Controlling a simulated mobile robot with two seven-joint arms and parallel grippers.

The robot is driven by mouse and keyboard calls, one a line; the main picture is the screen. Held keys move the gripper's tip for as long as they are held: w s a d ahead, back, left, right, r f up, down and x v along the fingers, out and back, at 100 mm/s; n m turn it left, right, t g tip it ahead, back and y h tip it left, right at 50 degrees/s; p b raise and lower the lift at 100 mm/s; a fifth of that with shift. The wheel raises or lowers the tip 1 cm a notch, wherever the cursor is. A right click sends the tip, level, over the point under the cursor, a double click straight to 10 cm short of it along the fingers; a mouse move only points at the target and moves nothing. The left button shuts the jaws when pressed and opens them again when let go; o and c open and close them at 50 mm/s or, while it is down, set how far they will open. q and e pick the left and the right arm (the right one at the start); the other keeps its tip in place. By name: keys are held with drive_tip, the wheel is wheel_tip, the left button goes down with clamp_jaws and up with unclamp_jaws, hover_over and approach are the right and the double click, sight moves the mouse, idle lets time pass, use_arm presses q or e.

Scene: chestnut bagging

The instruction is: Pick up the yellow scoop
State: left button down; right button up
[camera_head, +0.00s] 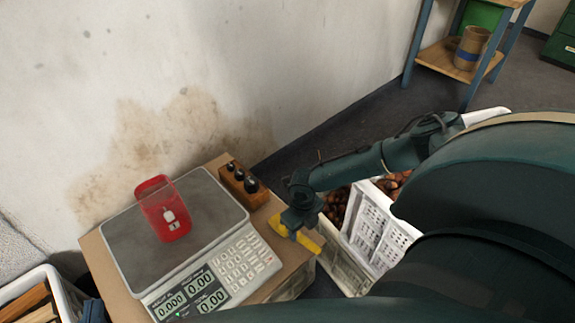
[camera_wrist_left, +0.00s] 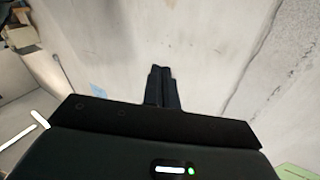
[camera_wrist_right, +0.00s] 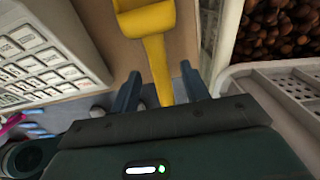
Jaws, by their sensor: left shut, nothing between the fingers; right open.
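The yellow scoop (camera_wrist_right: 150,20) lies at the edge of the cardboard-coloured surface beside the scale. Its handle points toward my right gripper (camera_wrist_right: 160,75), which is open. In the right wrist view the handle runs between the two dark fingers, with gaps on both sides. In the head view the scoop (camera_head: 312,241) is partly hidden by my right gripper (camera_head: 293,225). My left gripper (camera_wrist_left: 161,72) is shut and empty, facing a pale wall in the left wrist view. I cannot make it out in the head view.
A scale (camera_head: 128,238) holds a red open container (camera_head: 154,220). A wooden weight block (camera_head: 238,187) stands behind its keypad. White crates (camera_head: 378,240) sit to the right, with chestnuts (camera_wrist_right: 285,30) in one. Another white bin (camera_head: 60,285) is at lower left.

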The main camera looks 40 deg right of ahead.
wheel_tip(320, 180, down, 3)
drive_tip(key=shift+f+b, duration=0.1)
drive_tip(key=shift+b, duration=0.45)
drive_tip(key=shift+f, duration=0.45)
use_arm(q)
drive_tip(key=shift+s+d+m+t+h, duration=0.15)
drive_tip(key=shift+d+m+t+h, duration=0.3)
drive_tip(key=shift+h, duration=0.25)
use_arm(e)
drive_tip(key=shift+c, duration=0.5)
clamp_jaws()
